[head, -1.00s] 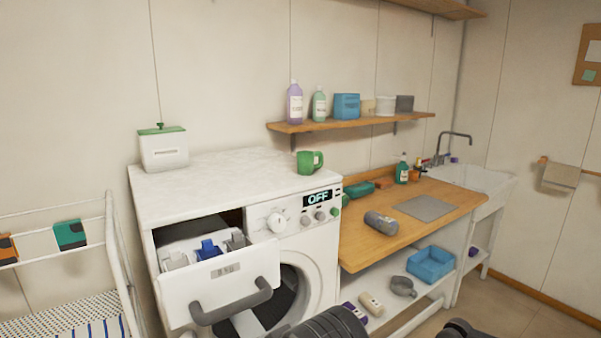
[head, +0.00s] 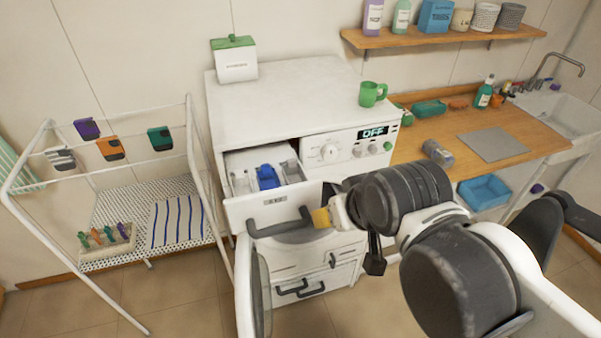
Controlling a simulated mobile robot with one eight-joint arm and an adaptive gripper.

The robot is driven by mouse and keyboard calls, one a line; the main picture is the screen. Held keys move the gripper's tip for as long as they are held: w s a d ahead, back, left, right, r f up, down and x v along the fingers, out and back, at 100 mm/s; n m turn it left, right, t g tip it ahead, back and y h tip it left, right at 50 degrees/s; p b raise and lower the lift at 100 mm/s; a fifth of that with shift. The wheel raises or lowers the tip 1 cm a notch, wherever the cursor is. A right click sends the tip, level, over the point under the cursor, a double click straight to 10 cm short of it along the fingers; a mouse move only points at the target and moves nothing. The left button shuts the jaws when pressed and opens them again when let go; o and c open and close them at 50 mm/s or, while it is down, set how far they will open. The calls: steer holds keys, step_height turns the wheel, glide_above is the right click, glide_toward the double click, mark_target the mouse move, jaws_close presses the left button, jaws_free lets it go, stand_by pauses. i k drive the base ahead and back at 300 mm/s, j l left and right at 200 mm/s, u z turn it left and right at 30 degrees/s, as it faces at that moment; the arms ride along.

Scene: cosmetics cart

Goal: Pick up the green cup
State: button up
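The green cup (head: 370,94) stands upright on the white top of the washing machine (head: 285,95), near its front right corner, with its handle to the right. My gripper (head: 347,238) is in front of the machine, below and well apart from the cup. It is seen from behind and the side, partly covered by my own wrist. I cannot make out whether its fingers are apart or closed. Nothing touches the cup.
A white box with a green lid (head: 235,62) stands at the machine's back left. The detergent drawer (head: 270,208) is pulled out and the round door hangs open below. A drying rack (head: 192,140) stands left. A wooden counter (head: 455,130) lies right, under a shelf (head: 440,40).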

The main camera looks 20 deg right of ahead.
mark_target(368, 91)
steer(key=i+l, duration=0.2)
steer(key=l, duration=0.15)
steer(key=i+l, duration=0.2)
steer(key=l, duration=0.15)
steer(key=i+l, duration=0.2)
steer(key=l, duration=0.15)
steer(key=i+l, duration=0.2)
steer(key=l, duration=0.15)
steer(key=i+l, duration=0.2)
steer(key=l, duration=0.2)
